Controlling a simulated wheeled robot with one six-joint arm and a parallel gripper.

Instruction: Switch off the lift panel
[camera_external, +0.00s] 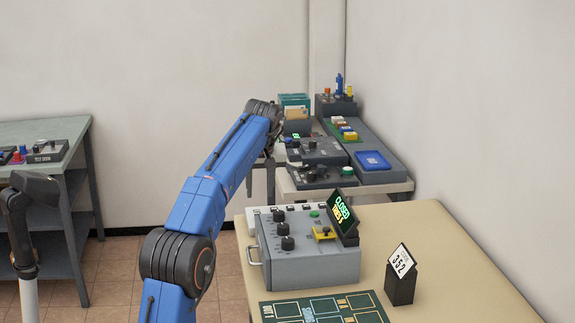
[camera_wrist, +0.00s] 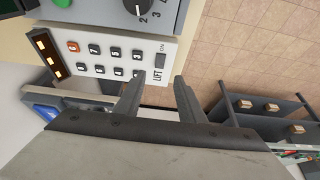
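The lift panel (camera_wrist: 105,58) is white, with several dark numbered buttons, one orange button and a dark strip of amber lights at its left end. At its right end are the word LIFT and a grey switch (camera_wrist: 153,59) marked ON. In the external view, the white panel (camera_external: 252,216) shows as a strip behind the grey knob box. My gripper (camera_wrist: 158,83) is open and empty in the wrist view. Its left finger overlaps the panel's lower right part near LIFT; its right finger is beyond the panel edge. Contact cannot be told. In the external view my arm hides the fingers.
A grey knob box (camera_external: 310,262) with a tilted CLOSED sign (camera_external: 342,212) stands on the beige table (camera_external: 450,250). A card stand (camera_external: 400,288) and a green board (camera_external: 325,309) are nearer. More control boxes (camera_external: 315,150) stand behind. A side table (camera_external: 75,132) is at left.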

